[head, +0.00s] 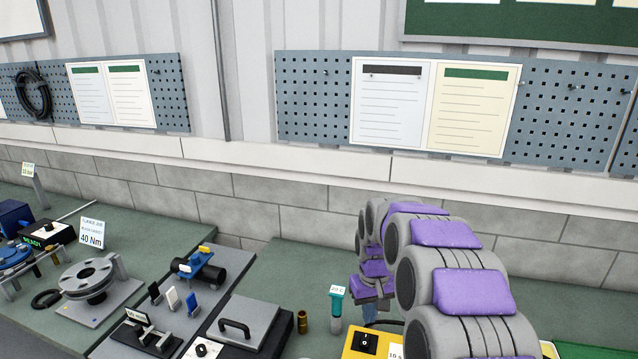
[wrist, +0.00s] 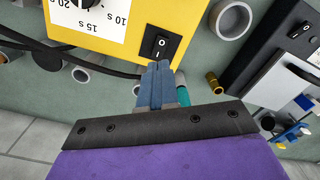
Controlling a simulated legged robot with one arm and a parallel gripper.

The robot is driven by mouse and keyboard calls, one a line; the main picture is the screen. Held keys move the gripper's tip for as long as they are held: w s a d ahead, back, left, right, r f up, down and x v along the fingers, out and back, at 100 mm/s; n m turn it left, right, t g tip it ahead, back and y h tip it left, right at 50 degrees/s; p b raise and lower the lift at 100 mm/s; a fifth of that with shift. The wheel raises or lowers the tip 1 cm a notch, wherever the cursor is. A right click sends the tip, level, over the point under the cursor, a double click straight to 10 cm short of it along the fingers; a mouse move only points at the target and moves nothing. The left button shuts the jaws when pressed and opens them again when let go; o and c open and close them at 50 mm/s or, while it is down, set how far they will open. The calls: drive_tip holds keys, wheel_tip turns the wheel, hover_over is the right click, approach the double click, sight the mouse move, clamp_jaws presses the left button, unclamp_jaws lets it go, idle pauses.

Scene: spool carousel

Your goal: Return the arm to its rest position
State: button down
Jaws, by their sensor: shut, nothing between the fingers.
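My arm (head: 455,262), grey with purple pads, reaches out over the right-hand bench in the head view. In the wrist view my gripper (wrist: 160,66) is shut, its two blue fingers side by side with nothing between them. The fingers appear in front of the lower edge of a yellow box (wrist: 115,30) with a black rocker switch (wrist: 160,46). I cannot tell how far above the bench they are. In the head view the arm hides most of the gripper and part of the yellow box (head: 360,353).
A teal post (head: 337,305) with a tag and a brass cylinder (head: 302,322) stand left of the arm. A grey lidded case (head: 240,325) with a handle lies further left. A flanged spool (head: 88,277) is on the left bench. The wall has pegboards (head: 560,110).

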drive_tip(key=s+r, duration=0.3)
drive_tip(key=s, duration=0.7)
drive_tip(key=s+r, duration=0.3)
drive_tip(key=s, duration=0.8)
drive_tip(key=s+f+m+g+b, duration=0.1)
drive_tip(key=s+m, duration=0.1)
drive_tip(key=s, duration=1.7)
drive_tip(key=shift+s+f+g, duration=0.15)
drive_tip(key=shift+f+g, duration=0.15)
drive_tip(key=shift+f, duration=0.1)
drive_tip(key=shift+d+m, duration=0.15)
drive_tip(key=shift+m, duration=0.15)
drive_tip(key=w+r+m+t+p, duration=0.1)
drive_tip(key=w+m, duration=0.9)
drive_tip(key=w, duration=1.1)
drive_tip(key=w+r+m+p, duration=0.1)
drive_tip(key=w+m, duration=1)
drive_tip(key=w, duration=1.1)
drive_tip(key=shift+d+t+p, duration=0.35)
drive_tip(key=shift+t+p, duration=0.05)
drive_tip(key=shift+p, duration=0.05)
